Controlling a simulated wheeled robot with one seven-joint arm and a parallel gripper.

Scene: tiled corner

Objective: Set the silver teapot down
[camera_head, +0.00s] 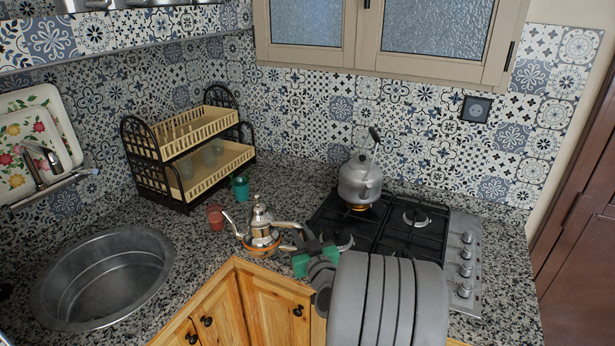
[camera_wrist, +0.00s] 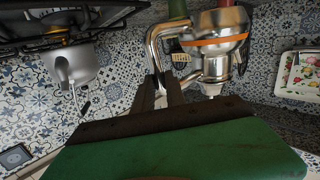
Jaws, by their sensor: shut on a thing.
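The silver teapot (camera_head: 262,232), with a pointed lid, a spout to the left and an orange-brown band low on its body, is upright over the counter by the front corner. My gripper (camera_head: 304,240) is at its right side, shut on its handle. In the wrist view the silver teapot (camera_wrist: 218,48) appears upside down, its looped handle reaching to the fingers of my gripper (camera_wrist: 167,88). I cannot tell whether its base touches the granite counter (camera_head: 208,262).
A grey kettle (camera_head: 360,180) stands on the black gas hob (camera_head: 405,238) to the right. A red cup (camera_head: 215,216) and a green cup (camera_head: 240,188) stand behind the teapot, near the dish rack (camera_head: 190,150). A round sink (camera_head: 105,278) is at left.

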